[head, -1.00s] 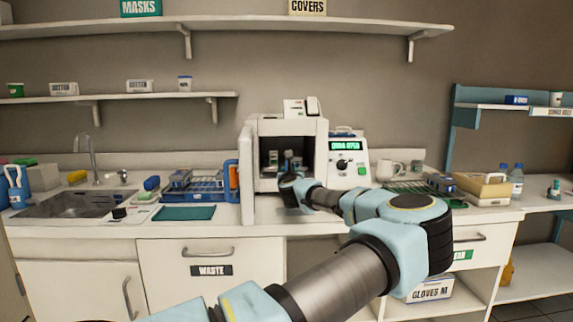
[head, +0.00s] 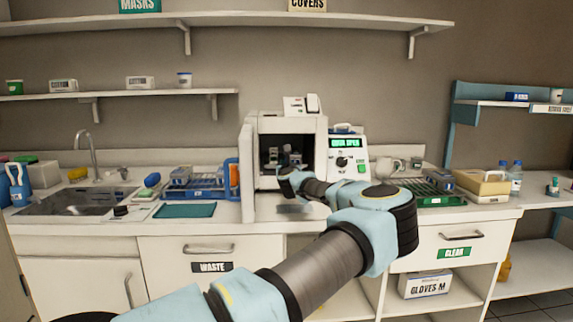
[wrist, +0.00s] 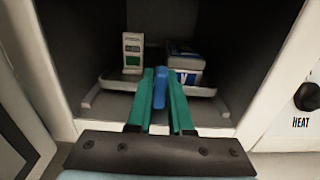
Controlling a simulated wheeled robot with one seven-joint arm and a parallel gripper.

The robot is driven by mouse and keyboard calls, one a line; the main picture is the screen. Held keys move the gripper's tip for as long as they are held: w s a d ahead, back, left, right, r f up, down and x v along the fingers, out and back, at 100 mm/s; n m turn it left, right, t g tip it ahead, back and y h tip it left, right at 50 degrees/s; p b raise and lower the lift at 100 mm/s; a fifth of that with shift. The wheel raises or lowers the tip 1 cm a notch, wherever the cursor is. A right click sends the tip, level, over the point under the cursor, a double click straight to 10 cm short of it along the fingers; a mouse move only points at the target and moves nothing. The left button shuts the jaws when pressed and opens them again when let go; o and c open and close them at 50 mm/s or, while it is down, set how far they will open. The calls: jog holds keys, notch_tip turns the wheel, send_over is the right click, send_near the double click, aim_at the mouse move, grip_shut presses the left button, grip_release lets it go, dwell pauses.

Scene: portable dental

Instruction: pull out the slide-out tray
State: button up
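The slide-out tray (wrist: 112,81) is a pale grey, low-rimmed tray inside the dark chamber of the white steriliser (head: 287,124), whose door is open to the left. A blue upright handle (wrist: 160,88) stands at its front middle. My gripper (wrist: 161,95) has green fingers on both sides of the handle, seemingly pressed against it. In the head view my gripper (head: 284,172) is at the chamber mouth, partly hidden by its own wrist. A white and green box (wrist: 132,54) and a blue and white box (wrist: 186,68) stand on the tray.
The open door (head: 247,175) stands close to the left of my gripper. The control panel (head: 347,158), with a knob and a green screen, is on the right. The counter just before the steriliser is clear. A blue rack and a teal mat (head: 185,211) lie farther left.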

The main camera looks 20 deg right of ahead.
grip_shut()
dwell(0.9)
